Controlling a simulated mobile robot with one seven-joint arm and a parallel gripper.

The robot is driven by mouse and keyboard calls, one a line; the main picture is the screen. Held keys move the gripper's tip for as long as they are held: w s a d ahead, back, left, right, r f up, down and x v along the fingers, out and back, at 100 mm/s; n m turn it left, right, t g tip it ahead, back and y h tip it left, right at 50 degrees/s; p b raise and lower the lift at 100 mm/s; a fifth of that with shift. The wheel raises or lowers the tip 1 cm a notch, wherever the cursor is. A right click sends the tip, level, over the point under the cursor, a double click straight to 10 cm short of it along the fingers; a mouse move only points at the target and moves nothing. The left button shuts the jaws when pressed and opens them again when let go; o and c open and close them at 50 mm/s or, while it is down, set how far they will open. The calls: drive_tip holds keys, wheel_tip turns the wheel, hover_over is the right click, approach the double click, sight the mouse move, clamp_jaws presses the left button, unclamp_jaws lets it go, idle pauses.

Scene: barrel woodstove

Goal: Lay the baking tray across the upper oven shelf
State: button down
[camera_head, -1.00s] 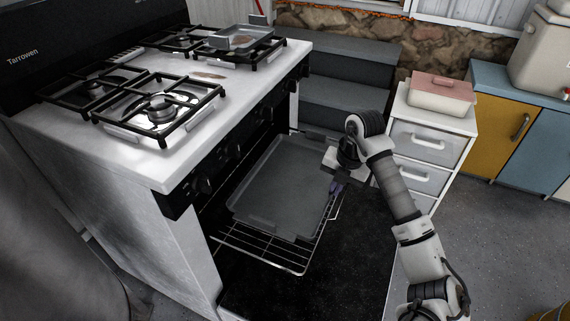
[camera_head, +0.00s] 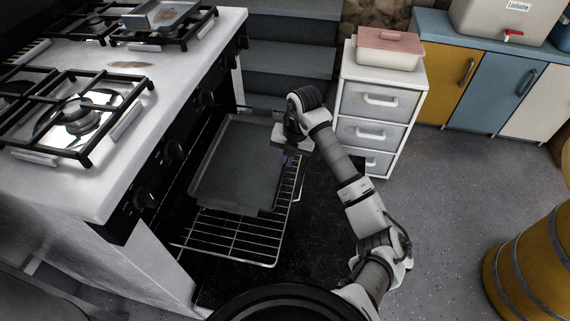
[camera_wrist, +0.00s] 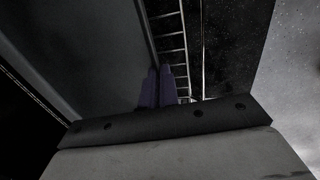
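The baking tray (camera_head: 238,165) is a dark grey, shallow sheet, lying roughly flat over the wire oven shelf (camera_head: 232,241) at the stove's open front. I cannot tell whether it rests fully on the wires. The near end of the shelf is bare. My gripper (camera_head: 288,158) is at the tray's right edge, away from the stove. In the wrist view its purple fingers (camera_wrist: 159,87) are close together, one on each side of the tray's rim (camera_wrist: 148,38). The shelf (camera_wrist: 171,40) shows beside the rim there. The tray's stove-side edge is inside or close to the dark oven opening.
The white stove (camera_head: 180,60) stands left, its knobs overhanging the opening. The black open oven door (camera_head: 310,230) lies below the shelf. A white drawer unit (camera_head: 382,105) with a pink-lidded box stands behind my arm. A yellow barrel (camera_head: 535,265) is at right; grey floor between is clear.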

sight(287, 173)
drive_tip(key=shift+f, duration=1.7)
drive_tip(key=shift+f, duration=0.15)
drive_tip(key=c, duration=1.7)
unclamp_jaws()
drive_tip(key=r, duration=0.4)
drive_tip(key=d+r, duration=0.1)
drive_tip(key=r, duration=0.3)
drive_tip(key=d+r, duration=0.1)
drive_tip(key=r, duration=0.3)
drive_tip(key=shift+s+r+b, duration=0.1)
drive_tip(key=shift+s+b, duration=0.05)
drive_tip(key=shift+b, duration=0.15)
